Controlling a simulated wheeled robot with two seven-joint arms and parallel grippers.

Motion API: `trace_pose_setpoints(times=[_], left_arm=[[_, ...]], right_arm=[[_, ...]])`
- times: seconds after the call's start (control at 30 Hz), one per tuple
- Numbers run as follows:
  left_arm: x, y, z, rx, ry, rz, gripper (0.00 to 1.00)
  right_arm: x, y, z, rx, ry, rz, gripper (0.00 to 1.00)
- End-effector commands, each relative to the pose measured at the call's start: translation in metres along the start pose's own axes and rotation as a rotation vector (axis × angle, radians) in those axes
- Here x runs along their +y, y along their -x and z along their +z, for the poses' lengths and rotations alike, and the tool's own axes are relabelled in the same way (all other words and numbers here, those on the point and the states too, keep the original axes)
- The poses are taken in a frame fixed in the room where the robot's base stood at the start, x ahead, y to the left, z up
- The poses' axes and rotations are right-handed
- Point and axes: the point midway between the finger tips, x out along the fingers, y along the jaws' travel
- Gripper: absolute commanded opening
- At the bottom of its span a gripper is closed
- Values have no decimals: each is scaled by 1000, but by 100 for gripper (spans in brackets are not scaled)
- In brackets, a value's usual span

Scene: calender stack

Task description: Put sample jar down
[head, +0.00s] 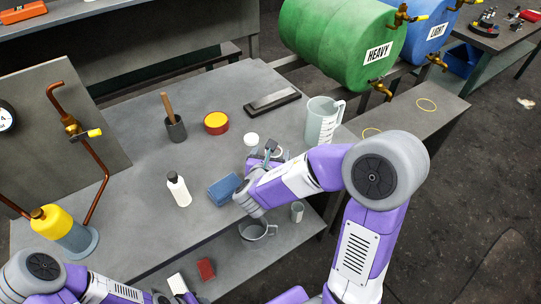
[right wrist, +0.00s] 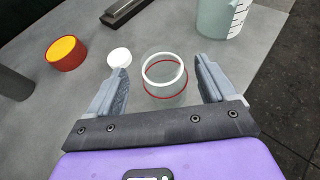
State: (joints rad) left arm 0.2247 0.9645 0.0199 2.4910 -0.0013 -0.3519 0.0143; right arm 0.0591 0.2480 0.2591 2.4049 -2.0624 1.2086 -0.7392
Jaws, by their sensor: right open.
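The sample jar (right wrist: 165,88) is a clear glass jar with a white rim and a red ring line. In the right wrist view it stands upright on the grey table between my right fingers. My right gripper (right wrist: 160,84) is open, with a gap on each side of the jar. In the head view the right gripper (head: 268,152) is at the table's right part, and the jar is mostly hidden by it. A white lid (right wrist: 119,57) lies just left of the jar; it also shows in the head view (head: 251,139). My left gripper (head: 168,297) is at the bottom edge, its fingers unclear.
A clear measuring jug (head: 321,121) stands right of the jar. A blue block (head: 224,188), a white bottle (head: 179,190), a red-yellow tin (head: 216,123) and a dark bar (head: 272,102) are around it. A metal mug (head: 256,231) is on the lower level in front.

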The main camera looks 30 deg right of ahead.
Motion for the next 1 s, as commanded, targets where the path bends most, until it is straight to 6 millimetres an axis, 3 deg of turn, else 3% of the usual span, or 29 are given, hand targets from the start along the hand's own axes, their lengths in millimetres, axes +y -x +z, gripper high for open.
trace_pose_setpoints(times=[0.33,0.67,1.0], left_arm=[[-4,-10,-1,0,0,0,43],[-4,-10,-1,1,0,0,43],[-4,-10,-1,1,0,0,43]], right_arm=[[-1,-48,4,1,-2,-1,84],[-1,-54,5,1,-1,1,82],[-1,-54,4,1,-1,1,30]])
